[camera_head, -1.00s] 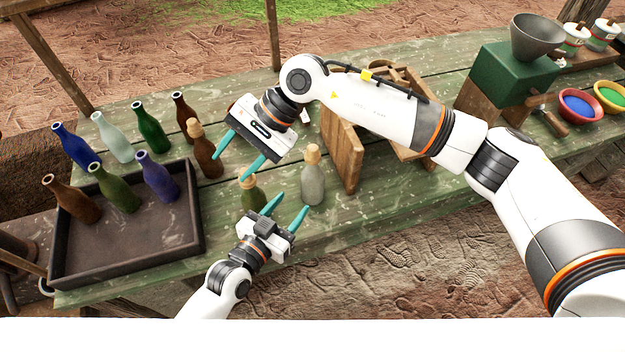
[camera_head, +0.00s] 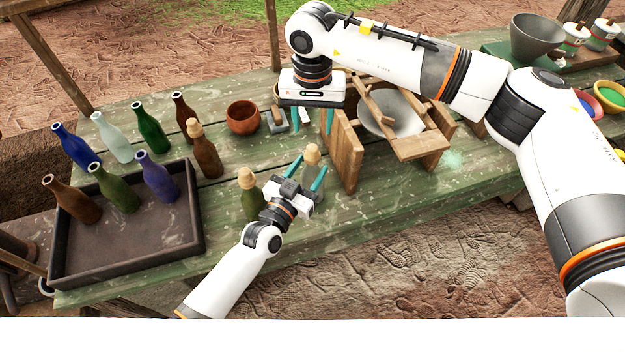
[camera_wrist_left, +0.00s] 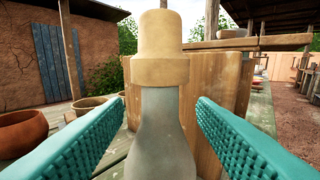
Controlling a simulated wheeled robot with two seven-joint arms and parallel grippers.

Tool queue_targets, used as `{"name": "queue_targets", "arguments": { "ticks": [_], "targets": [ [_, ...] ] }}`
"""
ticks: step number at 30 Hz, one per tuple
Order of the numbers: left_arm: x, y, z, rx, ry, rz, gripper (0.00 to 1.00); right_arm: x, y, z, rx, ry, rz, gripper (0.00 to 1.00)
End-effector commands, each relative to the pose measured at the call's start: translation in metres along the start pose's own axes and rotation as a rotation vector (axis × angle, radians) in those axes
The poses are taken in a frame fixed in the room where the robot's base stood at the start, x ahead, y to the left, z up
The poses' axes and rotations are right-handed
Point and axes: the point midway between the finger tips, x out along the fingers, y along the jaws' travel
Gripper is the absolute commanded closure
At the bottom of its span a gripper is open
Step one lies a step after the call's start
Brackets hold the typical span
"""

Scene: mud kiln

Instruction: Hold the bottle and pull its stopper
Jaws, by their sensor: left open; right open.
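A grey bottle (camera_head: 310,190) with a pale tan stopper (camera_head: 312,154) stands upright on the green table. My left gripper (camera_head: 309,168) is open, with its teal fingers on either side of this bottle. In the left wrist view, the bottle (camera_wrist_left: 160,135) and its stopper (camera_wrist_left: 160,50) stand centred between the open fingers, with a gap on each side. My right gripper (camera_head: 312,130) is open and points down above and just behind the stopper. A stoppered green bottle (camera_head: 250,200) stands to the left, and a stoppered brown bottle (camera_head: 205,158) stands farther back.
A dark tray (camera_head: 130,255) at left holds several bottles, with more behind it. A wooden frame (camera_head: 345,150) with a grey bowl (camera_head: 392,115) stands right of the grey bottle. A brown pot (camera_head: 243,117) sits behind.

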Motion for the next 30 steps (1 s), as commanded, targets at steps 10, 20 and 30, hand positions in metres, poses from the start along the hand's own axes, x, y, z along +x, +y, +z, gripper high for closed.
{"name": "queue_targets", "arguments": {
  "ticks": [10, 20, 30],
  "targets": [
    [0.022, -0.001, 0.0, 0.0, 0.001, 0.0, 0.48, 0.0, 0.0, 0.0, 0.0, 0.001, 0.001, 0.51],
    [0.022, 0.0, 0.0, 0.0, 0.001, 0.0, 0.7, 0.0, 0.0, 0.0, 0.0, 0.001, 0.001, 0.51],
    [0.022, 0.0, 0.0, 0.0, 0.001, 0.0, 1.0, 0.001, 0.001, -0.001, 0.0, 0.002, 0.005, 0.53]
  ]
}}
